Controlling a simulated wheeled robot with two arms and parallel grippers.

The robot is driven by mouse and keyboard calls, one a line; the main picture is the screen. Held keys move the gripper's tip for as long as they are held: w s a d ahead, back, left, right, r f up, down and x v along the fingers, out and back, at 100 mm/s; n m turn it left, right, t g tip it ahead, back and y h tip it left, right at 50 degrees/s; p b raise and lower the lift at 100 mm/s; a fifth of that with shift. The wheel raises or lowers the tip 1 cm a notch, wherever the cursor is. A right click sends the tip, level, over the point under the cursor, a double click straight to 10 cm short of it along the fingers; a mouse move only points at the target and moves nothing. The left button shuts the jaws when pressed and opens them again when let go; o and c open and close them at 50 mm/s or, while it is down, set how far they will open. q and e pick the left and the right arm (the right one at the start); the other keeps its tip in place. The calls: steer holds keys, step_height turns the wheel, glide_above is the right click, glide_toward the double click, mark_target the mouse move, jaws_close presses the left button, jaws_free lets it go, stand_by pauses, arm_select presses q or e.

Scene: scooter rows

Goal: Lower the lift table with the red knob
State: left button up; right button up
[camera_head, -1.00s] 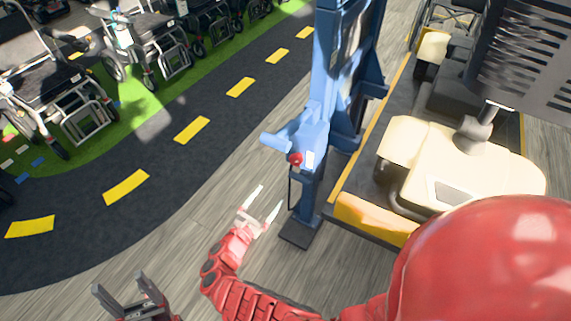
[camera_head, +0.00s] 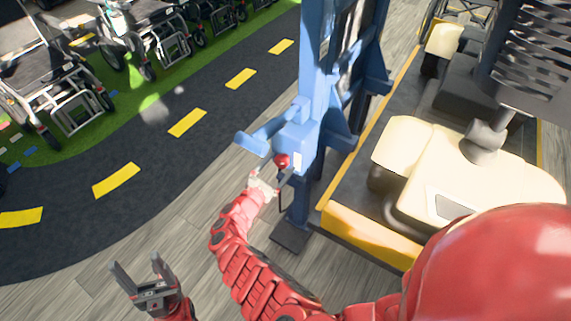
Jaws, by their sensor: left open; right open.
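The red knob (camera_head: 281,160) sits low on the blue lift column (camera_head: 300,125), beside a blue side arm (camera_head: 257,140). The lift table (camera_head: 370,235) is a dark platform with yellow edges to the right of the column, and a cream scooter (camera_head: 440,180) stands on it. My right gripper (camera_head: 266,180) is open, just below the red knob. Its fingertips are close to the knob; I cannot tell if they touch it. My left gripper (camera_head: 142,272) is open and empty above the floor at the lower left, well away from the knob.
Several wheelchairs (camera_head: 70,85) stand on green flooring at the upper left. A dark track with yellow dashes (camera_head: 188,123) curves between them and the column. A dark foot plate (camera_head: 290,236) lies at the column's base. Wooden floor at the lower left is clear.

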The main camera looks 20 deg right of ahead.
steer(key=shift+a+r, duration=0.1)
steer(key=shift+c, duration=0.9)
steer(key=c, duration=1.2)
